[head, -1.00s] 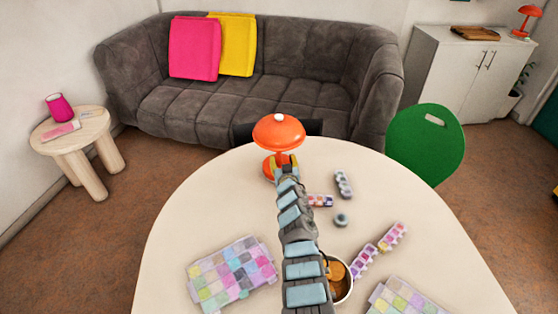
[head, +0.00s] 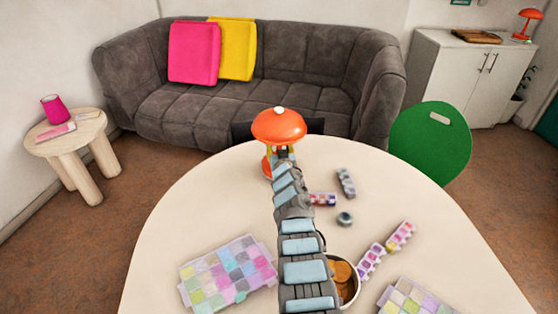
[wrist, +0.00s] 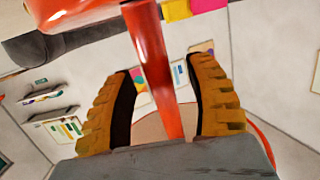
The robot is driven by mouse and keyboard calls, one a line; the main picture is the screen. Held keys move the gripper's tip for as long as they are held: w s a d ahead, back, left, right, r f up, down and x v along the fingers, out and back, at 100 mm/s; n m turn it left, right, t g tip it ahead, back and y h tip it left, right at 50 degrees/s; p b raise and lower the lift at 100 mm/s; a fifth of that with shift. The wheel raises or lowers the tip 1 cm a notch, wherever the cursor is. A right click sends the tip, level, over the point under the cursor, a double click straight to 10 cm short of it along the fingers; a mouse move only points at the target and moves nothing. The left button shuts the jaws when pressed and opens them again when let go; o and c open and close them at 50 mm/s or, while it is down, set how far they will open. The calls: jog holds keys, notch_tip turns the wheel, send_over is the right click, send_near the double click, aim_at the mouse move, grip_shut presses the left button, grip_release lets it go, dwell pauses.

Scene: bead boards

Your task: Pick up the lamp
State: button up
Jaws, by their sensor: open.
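The orange-red lamp (head: 279,126) stands at the far edge of the round table, with a domed shade and a pale knob on top. In the wrist view its stem (wrist: 154,70) runs down between the two yellow ribbed fingers of my gripper (wrist: 165,105). The fingers are open, one on each side of the stem, with gaps visible beside it. In the head view my gripper (head: 281,155) is under the shade, and my arm hides part of the lamp's base and stem.
The cream table (head: 190,205) holds bead boxes (head: 230,272), small bead strips (head: 346,182) and a pot (head: 343,280) beside my arm. A green chair (head: 430,145) stands right, a grey sofa (head: 300,100) behind. Another orange lamp (head: 528,20) is on the white cabinet (head: 460,80).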

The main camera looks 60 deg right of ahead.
grip_shut()
jog(key=shift+r, duration=0.1)
dwell(0.4)
